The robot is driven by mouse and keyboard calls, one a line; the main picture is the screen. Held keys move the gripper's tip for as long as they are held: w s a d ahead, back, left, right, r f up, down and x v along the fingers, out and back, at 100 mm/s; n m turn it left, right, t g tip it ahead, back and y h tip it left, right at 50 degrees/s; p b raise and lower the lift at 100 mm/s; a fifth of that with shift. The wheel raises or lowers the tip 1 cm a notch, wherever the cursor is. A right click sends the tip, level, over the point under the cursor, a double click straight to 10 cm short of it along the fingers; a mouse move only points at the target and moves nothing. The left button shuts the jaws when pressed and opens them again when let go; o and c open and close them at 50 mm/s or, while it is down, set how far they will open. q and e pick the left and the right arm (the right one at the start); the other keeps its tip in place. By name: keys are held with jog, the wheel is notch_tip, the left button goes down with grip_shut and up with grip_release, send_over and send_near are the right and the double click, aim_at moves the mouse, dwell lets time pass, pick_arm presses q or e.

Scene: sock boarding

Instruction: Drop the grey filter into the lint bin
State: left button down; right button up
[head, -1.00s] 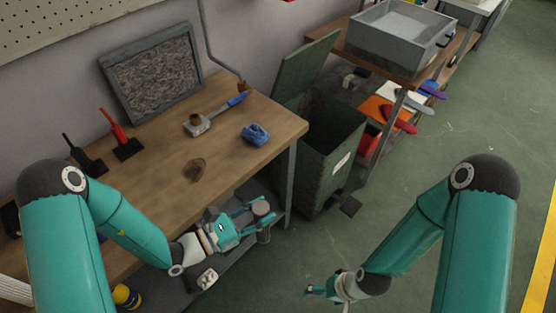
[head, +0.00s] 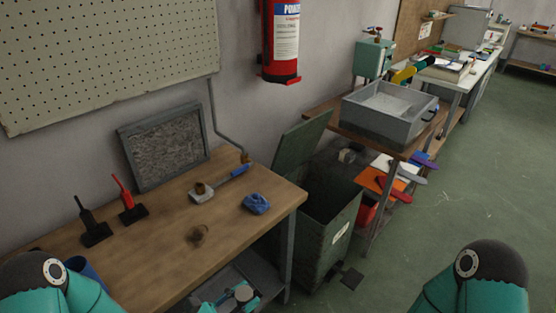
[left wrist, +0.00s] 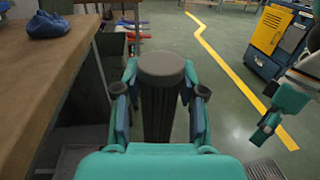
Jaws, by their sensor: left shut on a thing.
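The grey filter is a dark ridged cylinder with a round grey cap (left wrist: 162,68), upright in the left wrist view. My left gripper (left wrist: 160,95) is shut around it, a finger on each side. In the head view this gripper (head: 232,297) shows only partly at the bottom edge, in front of the bench, with the filter's cap (head: 244,292). The lint bin (head: 325,240) is dark green with its lid raised, past the bench's right end. The filter is outside it. My right gripper (left wrist: 268,122) shows at the right of the left wrist view; its jaw state is unclear.
The wooden bench (head: 150,262) holds a blue cloth (head: 256,203), a blue-handled tool (head: 218,184) and a framed grey panel (head: 165,150). A grey tray (head: 390,112) stands on a table behind the bin. Green floor right of the bin is open.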

pick_arm(q)
jog(key=s+a+r+n+t+y, duration=0.1)
jog(key=a+n+t+y, duration=0.3)
jog(key=a, duration=0.7)
jog(key=shift+n+t+y, duration=0.4)
jog(key=shift+y, duration=0.5)
jog(key=shift+r, duration=0.1)
